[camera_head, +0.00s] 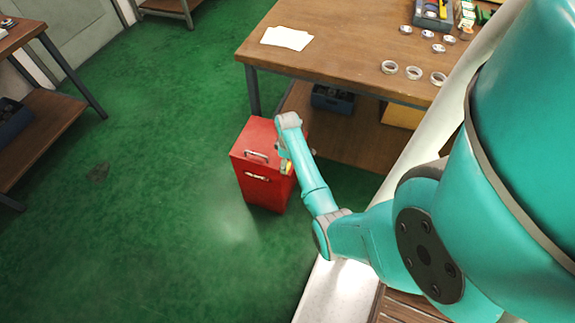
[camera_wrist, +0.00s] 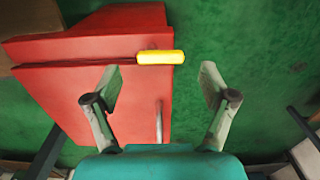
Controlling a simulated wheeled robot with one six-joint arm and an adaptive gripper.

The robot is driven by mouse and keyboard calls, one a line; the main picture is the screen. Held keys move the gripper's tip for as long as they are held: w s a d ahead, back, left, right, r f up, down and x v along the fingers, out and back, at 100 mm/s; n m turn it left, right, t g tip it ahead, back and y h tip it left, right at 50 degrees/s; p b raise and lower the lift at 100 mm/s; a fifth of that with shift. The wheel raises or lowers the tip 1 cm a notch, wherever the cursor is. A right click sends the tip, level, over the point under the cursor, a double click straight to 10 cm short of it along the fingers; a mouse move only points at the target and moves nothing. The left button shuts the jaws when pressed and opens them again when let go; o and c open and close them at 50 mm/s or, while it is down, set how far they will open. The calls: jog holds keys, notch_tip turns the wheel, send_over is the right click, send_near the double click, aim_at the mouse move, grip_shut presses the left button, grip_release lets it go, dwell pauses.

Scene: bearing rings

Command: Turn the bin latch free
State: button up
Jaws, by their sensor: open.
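The red bin (camera_head: 265,189) stands on the green floor beside the wooden table, with its lid closed as far as I can see. In the wrist view the bin (camera_wrist: 95,75) fills the left and middle. A yellow latch (camera_wrist: 160,57) lies across the picture at the seam between lid and body, near the bin's edge. It also shows in the head view as a small yellow latch (camera_head: 287,167), partly behind my arm. My gripper (camera_wrist: 160,86) is open and empty, its fingers spread to either side below the latch in the wrist view and not touching it.
A metal handle (camera_head: 257,155) is on the bin's lid. The wooden table (camera_head: 320,52) holds paper, several metal rings (camera_head: 414,73) and a tool tray. Blue and yellow boxes sit on its lower shelf.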

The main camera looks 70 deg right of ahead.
notch_tip(320, 180, up, 9)
jog(key=shift+r, duration=0.15)
dwell(0.7)
jog(key=s+a+f+t+h, duration=0.15)
jog(key=a+f, duration=0.25)
jog(key=a, duration=0.6)
jog(key=s+a+f+t+h, duration=0.1)
jog(key=s+a+f+t, duration=0.2)
jog(key=a, duration=0.7)
jog(key=s+a+r+t, duration=0.45)
jog(key=s+a, duration=0.25)
jog(key=a, duration=0.4)
jog(key=s+a+r+t, duration=0.2)
jog(key=s+a+r, duration=0.1)
jog(key=r, duration=0.5)
jog(key=s+a+r+t+y, duration=0.1)
jog(key=s+r, duration=0.3)
jog(key=r, duration=0.4)
jog(key=s+a+r+m+t+y, duration=0.1)
jog(key=s+a+r+t, duration=0.2)
jog(key=r, duration=0.5)
jog(key=shift+s+a+r, duration=0.3)
jog(key=shift+s+a, duration=0.4)
jog(key=shift+a, duration=0.15)
jog(key=shift+y, duration=0.25)
